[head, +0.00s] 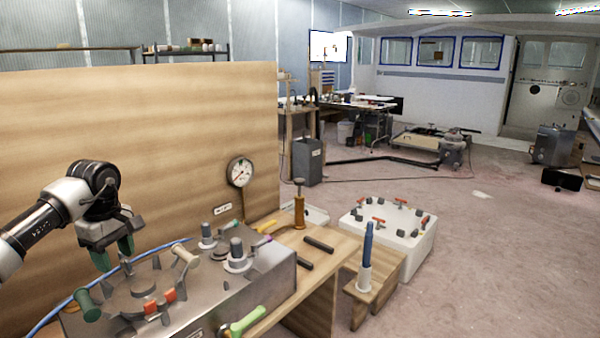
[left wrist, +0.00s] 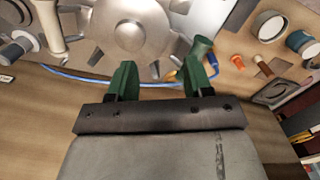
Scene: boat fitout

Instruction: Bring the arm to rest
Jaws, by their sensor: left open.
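My left arm comes in from the left in the head view. My left gripper (head: 114,256) has green fingers and points down, above the back left part of a grey metal box (head: 275,284) with fittings on it. In the left wrist view the two green fingers (left wrist: 158,68) stand apart with nothing between them. Beyond them is a round metal cover (left wrist: 130,25) with lugs. I cannot tell the exact gap between the fingertips and the box. My right gripper is in neither view.
A wooden panel (head: 150,130) stands close behind the arm. A blue hose (head: 60,308) runs behind the box. Valves with handles, a pressure gauge (head: 240,172), an amber-bodied tool (head: 299,208) and a white tub (head: 395,232) are to the right. The floor beyond is open.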

